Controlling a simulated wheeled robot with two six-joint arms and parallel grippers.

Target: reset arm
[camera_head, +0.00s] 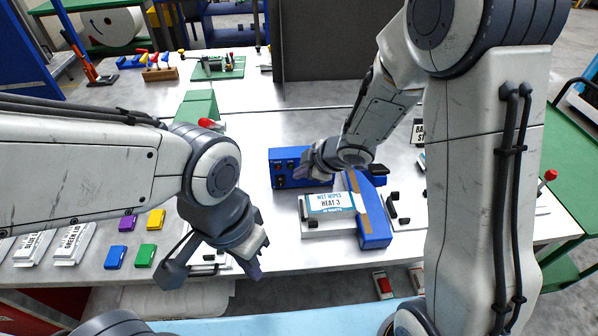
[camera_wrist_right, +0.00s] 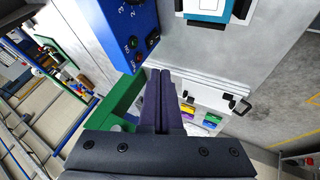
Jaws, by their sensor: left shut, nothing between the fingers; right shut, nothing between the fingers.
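My left gripper (camera_head: 254,266) hangs at the front edge of the grey table, pointing down, shut and empty. My right gripper (camera_head: 308,166) is shut and empty in front of the blue control box (camera_head: 292,164). I cannot tell whether it touches the box. In the right wrist view the two dark fingers of my right gripper (camera_wrist_right: 158,80) are together, with the blue box (camera_wrist_right: 116,38) to their upper left. A white pack labelled "WET WIPES HEAT 3" (camera_head: 330,203) lies on the table, right of and below the right gripper.
A blue bar (camera_head: 374,228) stands beside the wipes pack. Purple (camera_head: 127,223), yellow (camera_head: 156,219) and green (camera_head: 145,255) blocks lie at the left front. White packs (camera_head: 73,243) lie further left. A dark upright panel (camera_head: 335,50) stands behind. The table's back left middle is largely clear.

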